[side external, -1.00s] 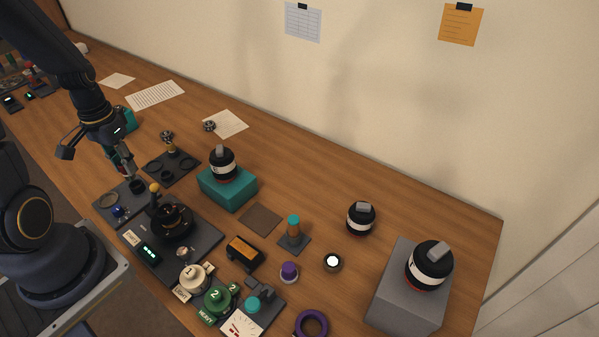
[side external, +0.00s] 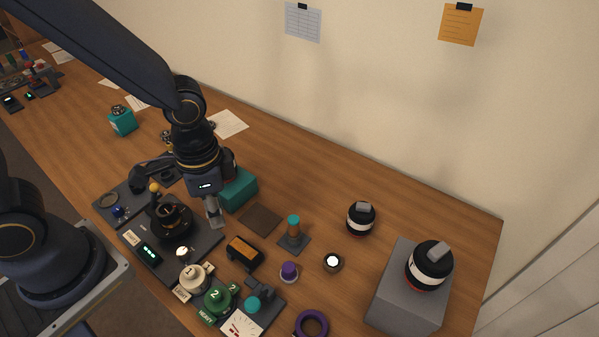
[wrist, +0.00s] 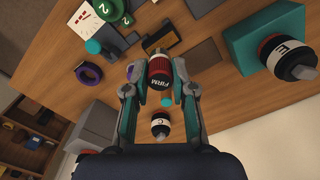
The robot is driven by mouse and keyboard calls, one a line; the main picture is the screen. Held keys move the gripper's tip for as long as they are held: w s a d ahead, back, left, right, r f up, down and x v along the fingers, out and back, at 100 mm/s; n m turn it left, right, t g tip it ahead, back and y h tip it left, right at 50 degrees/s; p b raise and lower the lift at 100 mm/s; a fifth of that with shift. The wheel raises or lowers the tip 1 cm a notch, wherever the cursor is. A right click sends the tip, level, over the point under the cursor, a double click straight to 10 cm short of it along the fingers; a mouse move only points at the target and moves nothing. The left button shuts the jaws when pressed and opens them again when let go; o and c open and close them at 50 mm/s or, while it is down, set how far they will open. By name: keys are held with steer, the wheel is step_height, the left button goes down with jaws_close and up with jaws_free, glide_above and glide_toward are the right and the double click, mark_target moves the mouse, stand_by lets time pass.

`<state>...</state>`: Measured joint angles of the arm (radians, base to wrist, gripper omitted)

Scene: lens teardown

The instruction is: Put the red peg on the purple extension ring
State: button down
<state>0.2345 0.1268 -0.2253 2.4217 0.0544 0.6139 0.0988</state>
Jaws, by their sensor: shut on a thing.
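My gripper (wrist: 160,88) is shut on a red and black cylinder marked FIRM, the red peg (wrist: 159,67), in the wrist view. In the side external view my gripper (side external: 215,221) is above the bench, near the teal block, and the peg cannot be made out there. The purple extension ring (side external: 311,323) lies flat on the wooden bench at the bottom edge of the side external view, partly cut off. It also shows in the wrist view (wrist: 89,73), left of the peg and apart from it.
A teal block (side external: 238,190) stands behind my gripper. An orange-topped box (side external: 244,252), a teal-topped post (side external: 293,231) and a purple-capped piece (side external: 289,270) stand between my gripper and the ring. A lens stands on a grey block (side external: 402,297) at right.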

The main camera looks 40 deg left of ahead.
steer(key=s+d+m, duration=0.7)
steer(key=s+d, duration=0.4)
steer(key=d, duration=0.1)
glide_toward(312, 326)
steer(key=shift+s+a+f, duration=0.35)
steer(key=shift+s+a, duration=0.1)
steer(key=shift+s, duration=0.1)
steer(key=shift+w+d+f, duration=0.35)
steer(key=shift+f, duration=1.8)
steer(key=shift+f, duration=0.1)
steer(key=c, duration=1)
jaws_free()
steer(key=shift+o, duration=0.2)
